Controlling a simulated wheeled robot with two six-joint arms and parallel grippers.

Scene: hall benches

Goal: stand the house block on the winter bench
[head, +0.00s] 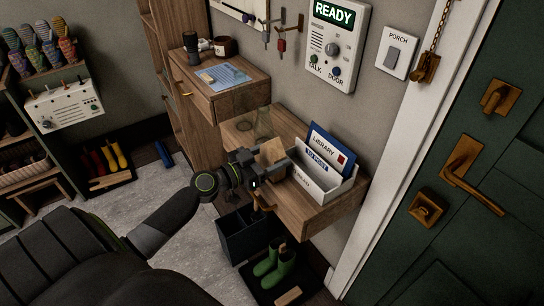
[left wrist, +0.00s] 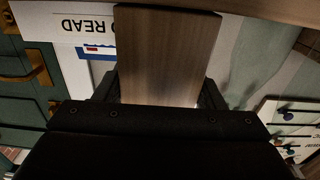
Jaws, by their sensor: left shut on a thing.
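My left gripper (head: 268,168) is shut on a tan wooden block, which I take for the house block (head: 272,150), and holds it at the wooden wall shelf (head: 300,222). No bench is clearly marked as winter; a rack with striped knitted things (head: 42,48) stands at the far left. My right gripper is not in view.
A white letter box (head: 325,190) with a blue library folder (head: 328,150) stands right of the block. A clear glass vessel (head: 263,125) stands behind it. Below are a dark bin (head: 248,236) and green boots (head: 275,262). A drawer unit (head: 225,95) is behind; the green door (head: 470,230) is right.

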